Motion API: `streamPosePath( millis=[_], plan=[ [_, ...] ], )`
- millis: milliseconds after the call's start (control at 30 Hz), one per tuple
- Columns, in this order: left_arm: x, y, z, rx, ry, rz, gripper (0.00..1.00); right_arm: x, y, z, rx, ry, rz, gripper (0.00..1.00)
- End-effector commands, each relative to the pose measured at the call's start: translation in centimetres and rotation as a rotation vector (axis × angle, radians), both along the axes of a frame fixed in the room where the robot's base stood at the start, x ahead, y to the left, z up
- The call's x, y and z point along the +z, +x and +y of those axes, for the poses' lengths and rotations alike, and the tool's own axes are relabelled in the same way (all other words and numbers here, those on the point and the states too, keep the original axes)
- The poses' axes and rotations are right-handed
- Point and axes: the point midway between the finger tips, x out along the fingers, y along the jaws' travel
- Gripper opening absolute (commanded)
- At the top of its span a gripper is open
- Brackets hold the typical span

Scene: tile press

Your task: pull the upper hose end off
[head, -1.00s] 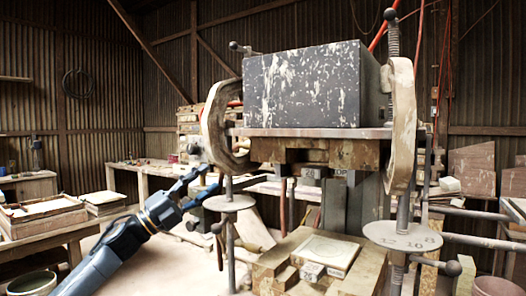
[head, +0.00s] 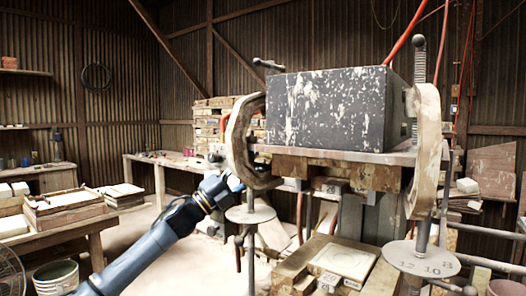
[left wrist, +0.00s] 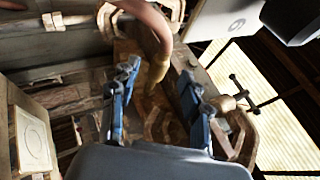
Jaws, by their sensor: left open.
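In the left wrist view a reddish hose (left wrist: 142,12) comes in from the top and ends in a brass-coloured hose end (left wrist: 159,67). My left gripper (left wrist: 158,80) is open, with one blue finger on each side of the picture of that end; I cannot tell whether it touches. In the head view my left gripper (head: 228,184) is at the left side of the press, beside the pale curved clamp (head: 238,139), its tips partly hidden. In the head view a red hose (head: 408,32) runs down behind the dark speckled block (head: 328,108); its lower part is hidden.
A round metal plate (head: 250,215) on a rod is just below my left gripper. Another numbered plate (head: 421,258) is at the right. A tile (head: 343,257) lies on the press bed. A workbench (head: 60,232) with trays stands at the left.

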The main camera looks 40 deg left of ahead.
Motion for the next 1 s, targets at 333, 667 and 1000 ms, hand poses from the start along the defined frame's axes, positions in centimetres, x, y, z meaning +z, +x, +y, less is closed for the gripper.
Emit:
streamPosePath(
  millis=[333, 667, 1000],
  plan=[
    [1.9, 2.5, -0.9, 0.000, 0.000, -0.002, 0.47, 2.8, -0.3, -0.5, 0.002, -0.006, 0.004, 0.40],
    [1.9, 2.9, -1.1, -0.001, 0.003, 0.000, 0.47, 2.9, -0.5, -0.7, 0.002, -0.009, 0.008, 0.40],
    [1.9, 2.9, -1.1, -0.001, 0.002, 0.000, 0.00, 2.9, -0.5, -0.7, 0.002, -0.008, 0.009, 0.40]
  ],
)
